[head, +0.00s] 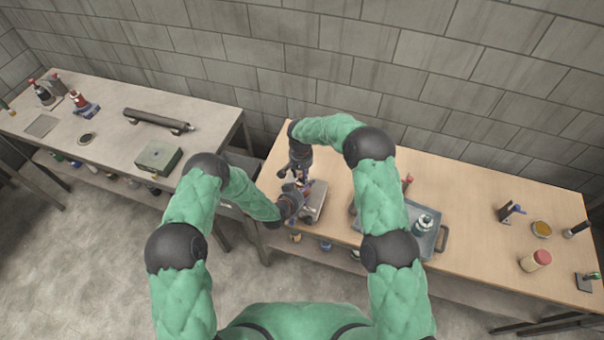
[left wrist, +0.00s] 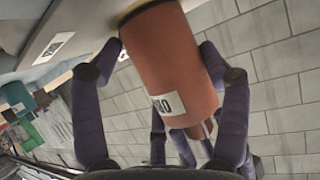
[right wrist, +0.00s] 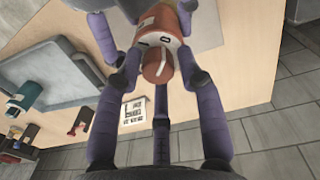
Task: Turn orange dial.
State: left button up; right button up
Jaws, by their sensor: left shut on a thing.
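An orange cylinder (left wrist: 172,62) with a white label stands between my left gripper's purple fingers (left wrist: 165,50) in the left wrist view; that gripper is shut on it. In the right wrist view, the orange dial (right wrist: 156,66) sits on the cylinder's pale end face. My right gripper (right wrist: 160,58) has its fingers spread on both sides of the dial, with gaps visible. In the head view, my left gripper (head: 292,200) and right gripper (head: 300,172) meet near the wooden table's left end, largely hiding the cylinder.
A pale plate (head: 315,200) lies beside the grippers on the wooden table (head: 470,205). A grey tray (head: 428,240) with a teal-and-white bottle (head: 424,222) is to the right. A white-and-red jar (head: 535,260) stands farther right. A second table (head: 100,140) is at left, past a gap.

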pick_arm(q)
jog(key=shift+s+f, duration=0.1)
pick_arm(e)
grip_shut()
